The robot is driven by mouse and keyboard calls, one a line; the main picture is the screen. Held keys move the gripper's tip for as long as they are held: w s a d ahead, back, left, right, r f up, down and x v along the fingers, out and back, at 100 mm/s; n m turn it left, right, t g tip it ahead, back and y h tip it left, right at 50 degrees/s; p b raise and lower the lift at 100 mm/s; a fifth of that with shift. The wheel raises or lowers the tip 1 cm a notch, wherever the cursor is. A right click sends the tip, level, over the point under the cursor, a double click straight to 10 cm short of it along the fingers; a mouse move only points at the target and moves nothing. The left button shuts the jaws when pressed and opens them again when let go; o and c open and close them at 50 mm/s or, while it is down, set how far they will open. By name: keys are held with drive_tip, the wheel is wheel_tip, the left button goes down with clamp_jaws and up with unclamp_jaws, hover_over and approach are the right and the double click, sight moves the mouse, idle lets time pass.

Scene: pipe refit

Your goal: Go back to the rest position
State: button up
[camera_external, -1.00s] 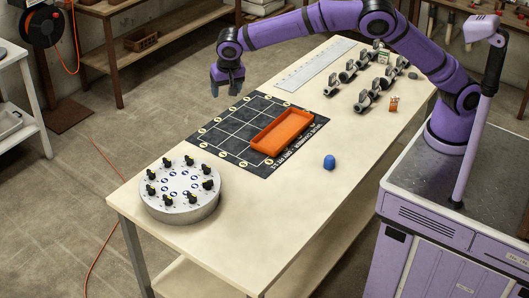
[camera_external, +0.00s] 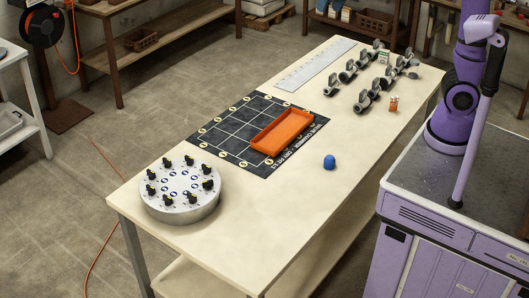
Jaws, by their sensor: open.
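My gripper is out of the frame. My purple arm rises straight up from its base at the right and leaves the picture at the top, so I cannot see what its end looks like. No part of my arm is over the table (camera_external: 250,240).
On the table are a round grey unit (camera_external: 180,208) with several black valves, a black grid mat (camera_external: 222,137), an orange tray (camera_external: 270,149), a blue cap (camera_external: 329,162), a ruler (camera_external: 315,66), several grey pipe fittings (camera_external: 361,101) and a small orange item (camera_external: 393,103). The front right tabletop is clear.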

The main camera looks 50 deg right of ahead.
drive_tip(key=s+d+f+n, duration=0.1)
drive_tip(key=s+d, duration=0.2)
drive_tip(key=s, duration=0.5)
drive_tip(key=s+d+f+n+t+h, duration=0.1)
drive_tip(key=s+d, duration=0.3)
drive_tip(key=s, duration=0.5)
drive_tip(key=s+d+f+n+t, duration=0.1)
drive_tip(key=s+d, duration=0.3)
drive_tip(key=s, duration=0.5)
drive_tip(key=shift+f+n, duration=0.3)
drive_tip(key=shift+f, duration=0.3)
drive_tip(key=shift+d, duration=0.1)
idle(0.7)
